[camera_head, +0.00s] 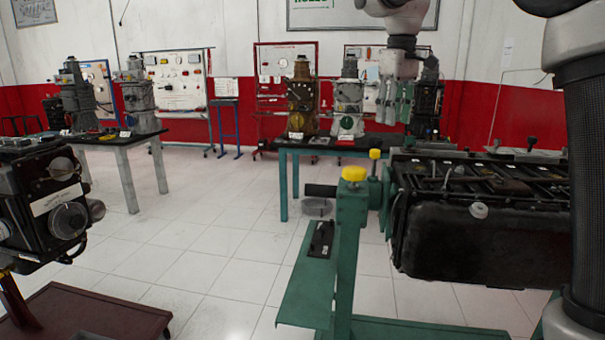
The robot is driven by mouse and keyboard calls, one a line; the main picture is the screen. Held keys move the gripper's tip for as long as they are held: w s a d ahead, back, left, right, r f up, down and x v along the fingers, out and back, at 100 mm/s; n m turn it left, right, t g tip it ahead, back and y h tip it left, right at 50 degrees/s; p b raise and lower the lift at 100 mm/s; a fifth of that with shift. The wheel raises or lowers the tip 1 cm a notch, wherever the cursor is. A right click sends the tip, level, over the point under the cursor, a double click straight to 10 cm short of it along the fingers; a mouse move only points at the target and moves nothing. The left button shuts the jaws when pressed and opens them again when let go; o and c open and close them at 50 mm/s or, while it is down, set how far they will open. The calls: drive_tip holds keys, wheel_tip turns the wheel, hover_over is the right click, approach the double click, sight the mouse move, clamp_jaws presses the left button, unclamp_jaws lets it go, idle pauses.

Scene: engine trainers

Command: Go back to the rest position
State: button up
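My gripper (395,112) hangs pointing down in the upper right of the head view, below my pale grey wrist. It is in the air, and in the picture it overlaps the far green table's things behind it. Its fingers are small and blend with the background, so I cannot tell whether they are open or shut. I see no object clearly held in it. The dark engine block (480,235) on a green stand (347,245) is lower in the picture, to the right of the gripper. My dark arm link covers the right edge.
A green table (283,190) bears several engine units, including a brown one (301,98). A grey table (125,175) with engines stands at the left. Another dark engine (45,205) on a red stand (90,315) is near left. White tiled floor (190,245) between them is clear.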

drive_tip(key=s+d+f+m+t, duration=0.1)
drive_tip(key=s+d+f, duration=0.3)
drive_tip(key=s, duration=0.6)
drive_tip(key=s+d+f+m+t, duration=0.1)
drive_tip(key=s+d+f+m, duration=0.2)
drive_tip(key=s, duration=0.7)
drive_tip(key=s+d+f+m+t, duration=0.1)
drive_tip(key=s+d+f+m, duration=0.1)
drive_tip(key=s+d+f, duration=0.5)
drive_tip(key=s+d, duration=0.1)
drive_tip(key=s, duration=0.2)
drive_tip(key=shift+t, duration=0.4)
drive_tip(key=shift+s+f, duration=0.1)
